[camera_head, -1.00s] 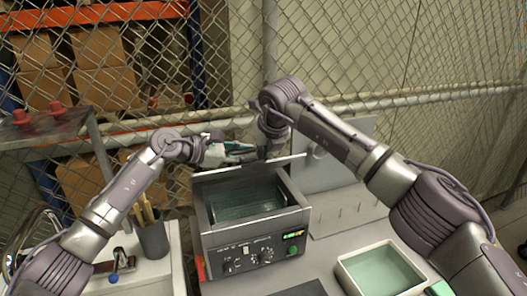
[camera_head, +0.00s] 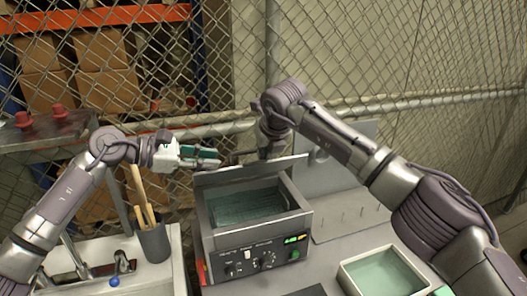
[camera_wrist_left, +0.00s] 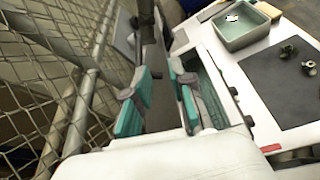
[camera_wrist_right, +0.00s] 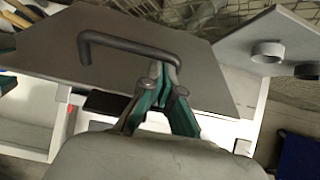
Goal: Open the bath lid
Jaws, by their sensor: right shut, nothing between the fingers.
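The bath (camera_head: 225,250) is a grey box with a front control panel. Its top is open, showing liquid inside. Its lid (camera_head: 285,165) stands raised along the back edge. In the right wrist view the lid is a grey plate (camera_wrist_right: 215,85) with a dark bent handle (camera_wrist_right: 125,43). My right gripper (camera_wrist_right: 160,75) is shut and empty beside the handle; I cannot tell if it touches. In the head view this gripper is mostly hidden behind its wrist. My left gripper (camera_wrist_left: 158,98) is open and empty, left of the lid's left end in the head view (camera_head: 215,158).
A pale green tray (camera_head: 385,275) is right of the bath. A pegged plate (camera_head: 350,220) and an upright grey panel (camera_head: 335,150) stand behind it. A cup with wooden handles (camera_head: 154,243) is at left. A mesh fence (camera_head: 420,60) closes the back.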

